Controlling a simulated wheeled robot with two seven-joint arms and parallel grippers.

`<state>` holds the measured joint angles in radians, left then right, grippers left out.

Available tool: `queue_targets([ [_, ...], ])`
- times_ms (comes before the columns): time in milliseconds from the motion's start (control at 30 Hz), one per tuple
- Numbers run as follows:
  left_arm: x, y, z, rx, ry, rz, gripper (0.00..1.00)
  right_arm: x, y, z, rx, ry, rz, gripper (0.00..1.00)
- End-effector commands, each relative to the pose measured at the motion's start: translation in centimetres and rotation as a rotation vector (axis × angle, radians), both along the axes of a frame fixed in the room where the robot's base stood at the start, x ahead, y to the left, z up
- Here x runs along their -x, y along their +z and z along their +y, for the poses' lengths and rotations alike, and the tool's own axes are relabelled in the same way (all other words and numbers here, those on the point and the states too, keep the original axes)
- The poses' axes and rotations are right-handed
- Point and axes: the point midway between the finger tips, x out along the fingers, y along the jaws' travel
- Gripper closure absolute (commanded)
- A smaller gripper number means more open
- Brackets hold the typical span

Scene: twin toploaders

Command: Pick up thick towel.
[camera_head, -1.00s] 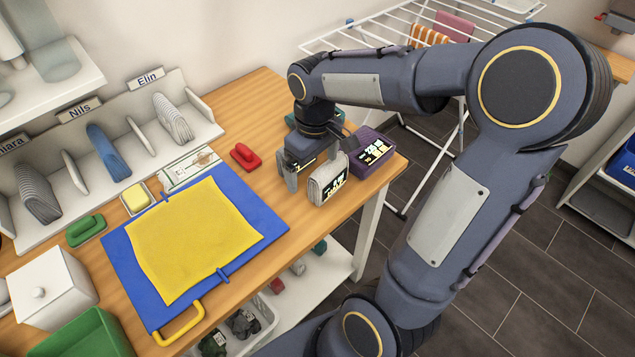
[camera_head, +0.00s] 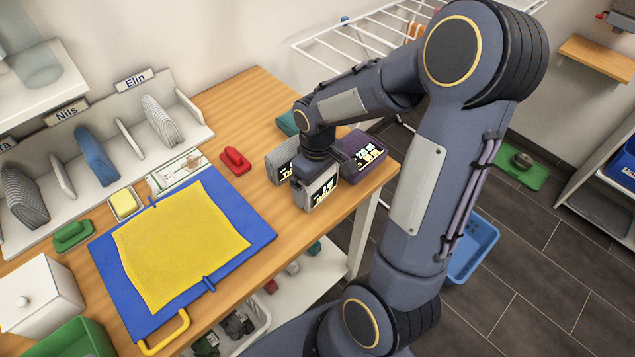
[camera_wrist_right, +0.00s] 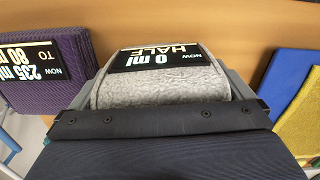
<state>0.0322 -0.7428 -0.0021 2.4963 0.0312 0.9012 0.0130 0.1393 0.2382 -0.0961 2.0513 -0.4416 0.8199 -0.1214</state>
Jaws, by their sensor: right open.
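A plump light-grey folded towel (camera_head: 321,191) with a black display label stands near the table's right front edge. It also shows in the right wrist view (camera_wrist_right: 160,88), its label reading "NOW 0 ml HALF". My right gripper (camera_head: 316,180) is directly over this towel. In the wrist view the open fingers (camera_wrist_right: 168,88) are on its two sides; whether they touch it is unclear. The dark gripper body hides the towel's near part. A second grey towel (camera_head: 281,160) with a label stands just behind, partly hidden. My left gripper is not in view.
A purple towel (camera_head: 363,149) stands close on the right, a teal item (camera_head: 287,123) behind. A red brush-like item (camera_head: 235,161) and a blue board (camera_head: 258,226) with a yellow cloth (camera_head: 180,245) lie left. A drying rack stands beyond the table.

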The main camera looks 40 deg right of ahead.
Motion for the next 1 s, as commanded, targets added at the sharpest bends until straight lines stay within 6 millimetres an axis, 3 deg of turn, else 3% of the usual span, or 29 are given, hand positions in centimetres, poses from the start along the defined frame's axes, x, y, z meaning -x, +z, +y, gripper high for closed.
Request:
queue_targets([
  [167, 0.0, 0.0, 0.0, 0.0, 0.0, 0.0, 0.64, 0.0, 0.0, 0.0, 0.0, 0.0, 0.0, 0.0],
  [433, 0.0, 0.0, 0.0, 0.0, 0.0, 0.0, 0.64, 0.0, 0.0, 0.0, 0.0, 0.0, 0.0, 0.34],
  [767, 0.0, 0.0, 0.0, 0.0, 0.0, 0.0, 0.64, -0.1, 0.4, 0.0, 0.001, -0.001, -0.002, 0.34],
  [1000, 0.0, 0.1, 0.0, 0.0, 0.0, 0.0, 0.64, -0.1, 3.4, 0.0, 0.0, 0.0, -0.007, 0.34],
])
